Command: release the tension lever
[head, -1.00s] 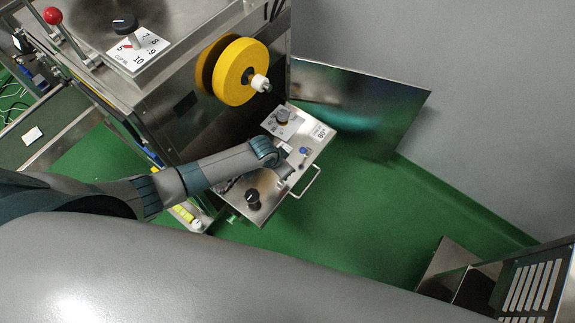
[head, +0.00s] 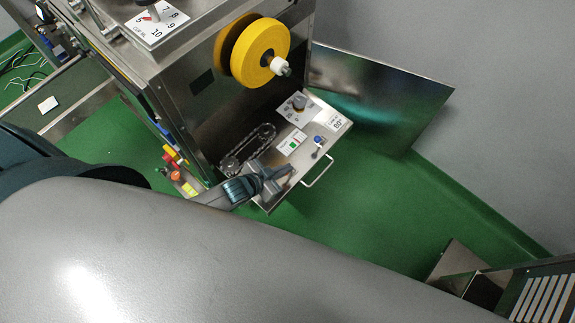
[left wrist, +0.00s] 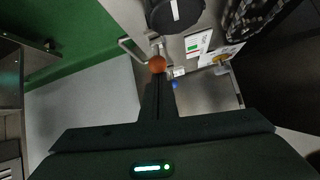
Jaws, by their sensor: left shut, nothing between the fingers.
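My left gripper (head: 286,176) is over the near part of the tilted metal control panel (head: 325,107) in the head view. In the left wrist view its dark fingers (left wrist: 158,82) are shut and empty. An orange ball knob (left wrist: 157,64), seemingly the lever's end, shows right at the fingertips; I cannot tell if they touch it. In the head view, the gripper hides this spot. A thick black knob (left wrist: 175,12) is close by in the left wrist view. A small metal toggle (head: 318,153) stands beside a blue button (head: 317,139). My right gripper is out of view.
A bar handle (head: 319,173) sticks out from the panel's edge. A chain drive (head: 250,147) lies beside the panel. A yellow roll (head: 259,52) sits on the machine above. A shiny metal sheet (head: 385,95) stands behind. Green floor (head: 370,210) is clear to the right.

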